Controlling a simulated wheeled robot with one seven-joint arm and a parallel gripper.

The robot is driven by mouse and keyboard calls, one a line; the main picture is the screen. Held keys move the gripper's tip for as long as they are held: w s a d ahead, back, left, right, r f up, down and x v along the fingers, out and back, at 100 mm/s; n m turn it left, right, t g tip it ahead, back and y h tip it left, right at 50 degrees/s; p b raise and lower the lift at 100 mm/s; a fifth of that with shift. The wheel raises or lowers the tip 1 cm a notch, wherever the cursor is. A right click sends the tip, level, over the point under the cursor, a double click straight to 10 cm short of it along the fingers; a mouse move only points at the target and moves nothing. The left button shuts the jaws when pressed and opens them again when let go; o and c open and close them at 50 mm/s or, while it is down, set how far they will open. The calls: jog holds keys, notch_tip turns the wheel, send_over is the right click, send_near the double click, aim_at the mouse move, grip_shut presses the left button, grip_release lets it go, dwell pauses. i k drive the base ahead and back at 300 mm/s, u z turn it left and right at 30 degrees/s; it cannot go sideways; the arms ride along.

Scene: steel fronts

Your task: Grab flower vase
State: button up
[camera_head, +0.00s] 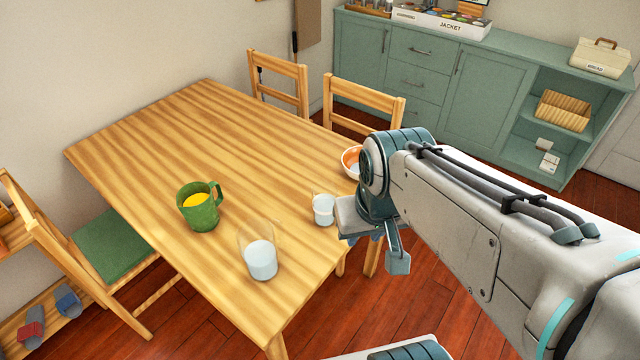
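I cannot make out a vase with flowers in this view. On the wooden table (150,140) stand a green mug (199,212) with something orange-yellow in it and a clear glass (261,262) with white contents near the front edge. A smaller glass (323,209) with white contents stands near the right edge. An orange and white bowl (350,160) is partly hidden behind my arm. My gripper (385,248) is just right of the smaller glass, at the table's right edge, apart from the mug. Its fingers are mostly hidden, so its opening is unclear.
Two wooden chairs (365,98) stand behind the table, and one with a green seat (112,245) is at its left. A green cabinet (440,75) along the back wall carries boxes and a bread bin (599,60). The table's far left half is clear.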

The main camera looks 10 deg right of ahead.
aim_at(324, 193)
jog(key=u, duration=0.05)
jog(key=k, duration=0.5)
jog(key=z, duration=0.9)
jog(key=i, duration=1.3)
jog(key=u, duration=0.55)
